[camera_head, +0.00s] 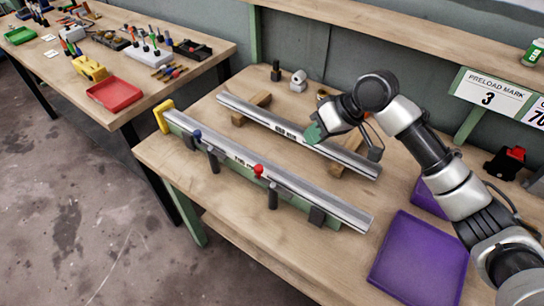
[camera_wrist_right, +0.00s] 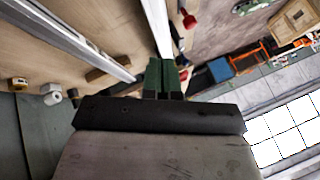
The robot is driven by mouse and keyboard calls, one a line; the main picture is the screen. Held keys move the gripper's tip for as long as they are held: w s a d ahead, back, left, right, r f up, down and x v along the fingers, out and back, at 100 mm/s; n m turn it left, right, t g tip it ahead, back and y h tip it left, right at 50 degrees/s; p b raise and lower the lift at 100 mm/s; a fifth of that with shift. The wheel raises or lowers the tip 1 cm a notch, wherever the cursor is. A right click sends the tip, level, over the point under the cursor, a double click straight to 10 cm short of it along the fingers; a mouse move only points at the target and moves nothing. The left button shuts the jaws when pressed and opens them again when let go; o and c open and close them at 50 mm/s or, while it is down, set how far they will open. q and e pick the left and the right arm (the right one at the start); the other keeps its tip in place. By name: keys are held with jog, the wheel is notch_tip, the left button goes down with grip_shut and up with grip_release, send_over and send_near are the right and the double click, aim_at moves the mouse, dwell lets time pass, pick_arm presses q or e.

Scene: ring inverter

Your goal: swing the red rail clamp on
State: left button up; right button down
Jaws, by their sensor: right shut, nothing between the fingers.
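The red rail clamp (camera_head: 258,170) has a round red knob and sits on the front rail (camera_head: 310,192), right of the rail's middle. A dark post (camera_head: 272,196) stands just beside it on the near side. In the right wrist view the red knob (camera_wrist_right: 189,22) shows near the top, beside the pale rail (camera_wrist_right: 158,25). My right gripper (camera_head: 313,134) has green fingertips and is over the back rail (camera_head: 245,108), apart from the red clamp. Its fingers (camera_wrist_right: 166,78) are together and empty. My left gripper is out of view.
A blue-knobbed clamp (camera_head: 197,134) sits further left on the front rail, with a yellow end piece (camera_head: 163,115) beyond it. Purple trays (camera_head: 418,262) lie at the right. A tool table with a red tray (camera_head: 115,94) stands at the left. Bench wood between the rails is clear.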

jog(key=x, duration=0.5)
jog(key=p+x, duration=0.1)
jog(key=x, duration=0.4)
jog(key=shift+w+a, duration=0.1)
jog(key=shift+w, duration=0.15)
jog(key=shift+s+a+f+p, duration=0.1)
jog(key=shift+s+a+p, duration=0.2)
jog(key=shift+a, duration=0.25)
jog(key=shift+s+a+p, duration=0.2)
jog(key=shift+a+p, duration=0.2)
jog(key=shift+a, duration=0.15)
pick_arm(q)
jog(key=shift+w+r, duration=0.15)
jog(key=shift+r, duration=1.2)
pick_arm(e)
jog(key=shift+s+a+f, duration=0.1)
jog(key=shift+s+a, duration=0.3)
jog(key=shift+a, duration=0.25)
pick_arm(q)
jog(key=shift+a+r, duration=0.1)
pick_arm(e)
jog(key=shift+d, duration=0.1)
